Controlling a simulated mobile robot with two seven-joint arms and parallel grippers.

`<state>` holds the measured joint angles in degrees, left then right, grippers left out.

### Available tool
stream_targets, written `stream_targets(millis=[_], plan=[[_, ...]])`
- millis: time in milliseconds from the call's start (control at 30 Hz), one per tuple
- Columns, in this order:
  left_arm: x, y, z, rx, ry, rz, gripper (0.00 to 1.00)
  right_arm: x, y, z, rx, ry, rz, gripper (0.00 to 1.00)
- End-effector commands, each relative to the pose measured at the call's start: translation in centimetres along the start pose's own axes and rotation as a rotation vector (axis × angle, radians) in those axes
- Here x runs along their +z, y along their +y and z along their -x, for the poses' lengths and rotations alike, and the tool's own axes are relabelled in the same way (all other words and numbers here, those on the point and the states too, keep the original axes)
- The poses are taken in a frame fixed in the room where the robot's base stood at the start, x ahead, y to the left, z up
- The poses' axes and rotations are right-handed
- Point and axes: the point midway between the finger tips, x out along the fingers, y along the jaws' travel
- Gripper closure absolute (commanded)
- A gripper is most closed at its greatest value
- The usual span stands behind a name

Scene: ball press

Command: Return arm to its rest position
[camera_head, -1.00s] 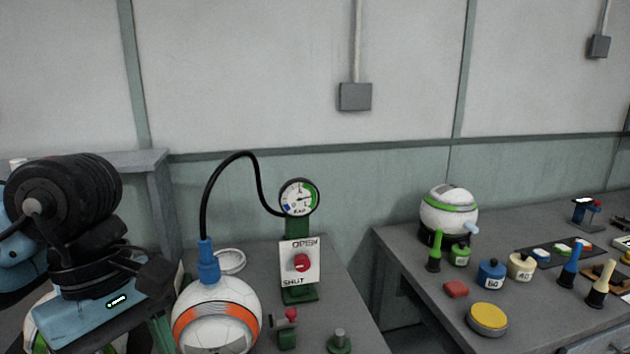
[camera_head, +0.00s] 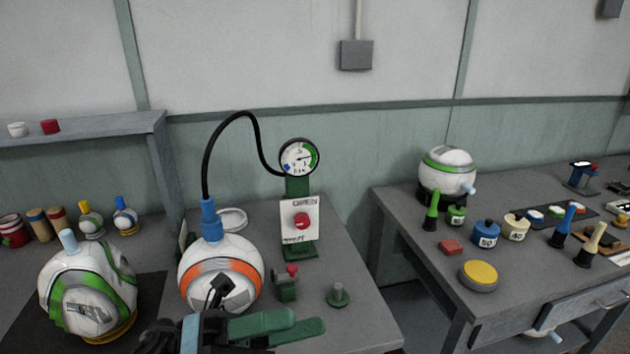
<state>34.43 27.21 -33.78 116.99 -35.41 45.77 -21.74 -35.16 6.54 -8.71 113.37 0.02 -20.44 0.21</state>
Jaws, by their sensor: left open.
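My left gripper (camera_head: 300,325) is at the bottom centre of the head view, with its two green fingers pointing right. It is open and nothing shows between the fingers. It is in front of the orange-and-white ball (camera_head: 222,276), and a black part of my arm overlaps the ball's lower edge. A blue fitting (camera_head: 211,220) sits on top of the ball, and a black hose (camera_head: 233,117) runs from it to the round gauge (camera_head: 299,158). Below the gauge is an OPEN/SHUT panel (camera_head: 300,222) with a red knob. My right gripper is not in view.
A green-and-white ball (camera_head: 88,290) rests on a dark mat at left. The right table (camera_head: 415,225) holds weights, a yellow disc (camera_head: 480,275) and another ball (camera_head: 447,172). A gap separates the tables.

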Motion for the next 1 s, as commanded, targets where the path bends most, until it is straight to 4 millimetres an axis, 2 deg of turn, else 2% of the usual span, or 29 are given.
stream_targets(millis=[133, 267, 367, 467, 567, 667, 800, 900, 1000], plan=[[1.6, 2.9, 3.2, -0.014, -0.327, 0.240, 0.50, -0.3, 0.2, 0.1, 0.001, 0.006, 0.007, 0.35], [1.9, 6.2, 7.4, -0.014, -0.609, 0.450, 0.50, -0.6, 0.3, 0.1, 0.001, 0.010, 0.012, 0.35], [1.0, 9.0, 11.3, -0.011, -0.826, 0.613, 0.50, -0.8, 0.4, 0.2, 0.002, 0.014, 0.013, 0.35], [-1.1, 11.9, 15.6, -0.003, -1.046, 0.776, 0.50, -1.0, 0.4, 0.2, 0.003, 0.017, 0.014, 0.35], [-4.5, 14.7, 20.1, 0.008, -1.269, 0.938, 0.50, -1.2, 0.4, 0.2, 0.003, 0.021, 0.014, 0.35], [-9.0, 16.9, 24.3, 0.021, -1.485, 1.092, 0.50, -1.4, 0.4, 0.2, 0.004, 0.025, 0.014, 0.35], [-16.5, 18.9, 29.2, 0.041, -1.767, 1.281, 0.50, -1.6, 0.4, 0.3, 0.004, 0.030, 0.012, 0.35], [-21.8, 19.4, 31.8, 0.054, -1.943, 1.393, 0.50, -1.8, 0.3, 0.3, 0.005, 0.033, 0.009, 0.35], [-26.2, 19.4, 33.5, 0.062, -2.080, 1.475, 0.50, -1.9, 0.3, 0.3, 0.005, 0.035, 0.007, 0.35]])
